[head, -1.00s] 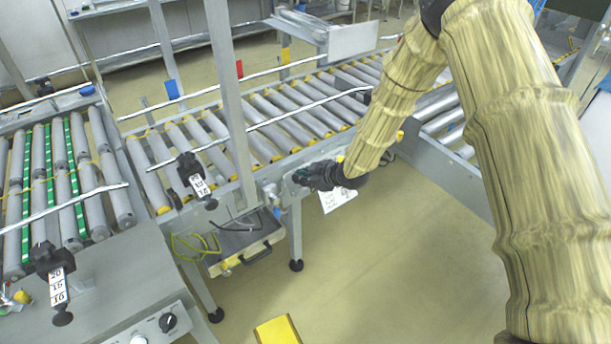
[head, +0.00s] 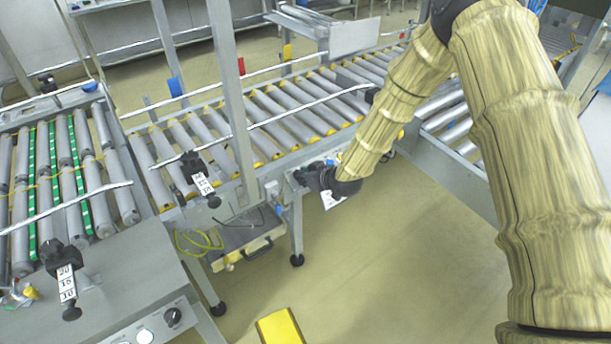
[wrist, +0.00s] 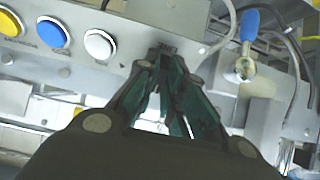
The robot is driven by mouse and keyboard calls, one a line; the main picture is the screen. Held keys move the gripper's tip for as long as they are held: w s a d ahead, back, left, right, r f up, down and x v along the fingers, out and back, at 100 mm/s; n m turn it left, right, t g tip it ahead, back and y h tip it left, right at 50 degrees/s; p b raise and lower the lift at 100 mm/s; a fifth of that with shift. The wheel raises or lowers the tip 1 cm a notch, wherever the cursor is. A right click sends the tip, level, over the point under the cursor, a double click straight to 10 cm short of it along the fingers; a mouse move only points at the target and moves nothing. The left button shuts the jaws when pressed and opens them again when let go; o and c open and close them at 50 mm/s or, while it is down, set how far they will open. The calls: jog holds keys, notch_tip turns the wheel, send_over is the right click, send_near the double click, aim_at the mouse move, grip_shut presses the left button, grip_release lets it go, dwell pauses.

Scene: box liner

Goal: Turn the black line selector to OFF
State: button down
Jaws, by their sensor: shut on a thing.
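My gripper (wrist: 168,62) is shut on a small dark piece at the panel face, which appears to be the black line selector (wrist: 164,47); the fingertips hide most of it. I cannot read which way it points. In the wrist view it sits on a grey control panel (wrist: 125,18), to the right of a white button (wrist: 99,44), a blue button (wrist: 53,33) and a yellow button (wrist: 10,23). In the head view my gripper (head: 302,177) is at the conveyor's side by a support leg, and the selector is hidden there.
A blue-handled valve (wrist: 246,45) and hoses are right of my gripper. A roller conveyor (head: 270,120) runs above the panel. Another black knob (head: 173,317) is on the near-left cabinet. A yellow block (head: 280,328) is on the floor, with open floor around it.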

jog(key=shift+w+r, duration=0.15)
jog(key=shift+w, duration=0.05)
jog(key=c, duration=1.5)
grip_release()
jog(key=shift+a, duration=0.1)
jog(key=v, duration=1.1)
jog(key=shift+s+d+r, duration=0.1)
jog(key=shift+s+d, duration=0.15)
jog(key=shift+s, duration=0.1)
